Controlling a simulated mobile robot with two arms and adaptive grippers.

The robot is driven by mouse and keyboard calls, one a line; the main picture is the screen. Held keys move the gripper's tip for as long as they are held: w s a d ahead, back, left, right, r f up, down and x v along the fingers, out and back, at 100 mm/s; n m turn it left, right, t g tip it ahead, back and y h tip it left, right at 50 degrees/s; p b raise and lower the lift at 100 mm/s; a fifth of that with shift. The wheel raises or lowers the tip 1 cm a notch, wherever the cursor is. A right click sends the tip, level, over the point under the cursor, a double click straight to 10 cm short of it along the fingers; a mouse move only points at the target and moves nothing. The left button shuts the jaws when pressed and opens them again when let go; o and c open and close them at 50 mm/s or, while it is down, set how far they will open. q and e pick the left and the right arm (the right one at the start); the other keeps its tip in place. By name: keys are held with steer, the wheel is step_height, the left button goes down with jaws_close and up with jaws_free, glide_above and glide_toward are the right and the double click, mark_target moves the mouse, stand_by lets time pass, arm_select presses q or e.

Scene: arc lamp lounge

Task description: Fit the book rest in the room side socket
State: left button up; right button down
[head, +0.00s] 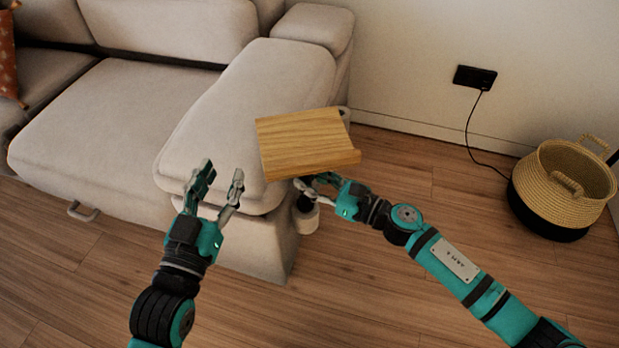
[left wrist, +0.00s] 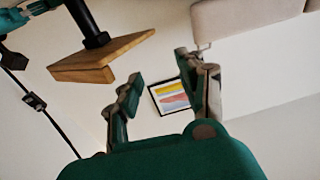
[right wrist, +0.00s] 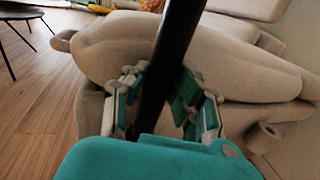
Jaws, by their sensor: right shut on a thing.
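The book rest is a wooden board with a front lip (head: 305,143) on a black post (right wrist: 172,60). My right gripper (head: 316,183) is shut on the post and holds the rest upright, slightly tilted, above the sofa's arm end. The board hides part of the sofa arm. The room side socket (head: 306,218) is a pale ring on the sofa's side, just below my right gripper; a ring also shows at left in the right wrist view (right wrist: 62,40). The post's lower end is hard to make out. My left gripper (head: 220,175) is open and empty before the sofa arm.
A second pale socket (head: 345,114) sits on the wall side of the sofa arm (head: 250,100). A woven basket (head: 565,185) stands at right, near a wall outlet (head: 475,77) with a cable. The wood floor between sofa and basket is clear.

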arm_select(q)
steer(key=shift+r, duration=0.1)
steer(key=shift+s+d+r+t+b, duration=0.1)
steer(key=shift+r+t+b, duration=0.05)
steer(key=shift+r+t, duration=0.4)
steer(key=shift+s+d+r+t+b, duration=0.15)
steer(key=shift+r+t, duration=0.2)
steer(key=shift+r, duration=0.3)
arm_select(e)
steer(key=shift+f, duration=0.25)
arm_select(q)
steer(key=shift+r+h, duration=0.2)
steer(key=shift+h, duration=0.1)
steer(key=shift+s+r+t+h, duration=0.1)
steer(key=shift+r+t+h, duration=0.2)
steer(key=shift+r+t, duration=0.3)
arm_select(e)
steer(key=shift+f, duration=0.2)
arm_select(q)
steer(key=shift+s+r, duration=0.15)
steer(key=shift+r, duration=0.2)
arm_select(e)
steer(key=shift+f, duration=0.1)
arm_select(q)
steer(key=shift+s+r+t+b, duration=0.2)
steer(key=shift+r+t+b, duration=0.1)
steer(key=shift+r+b, duration=0.05)
arm_select(e)
steer(key=shift+f, duration=0.1)
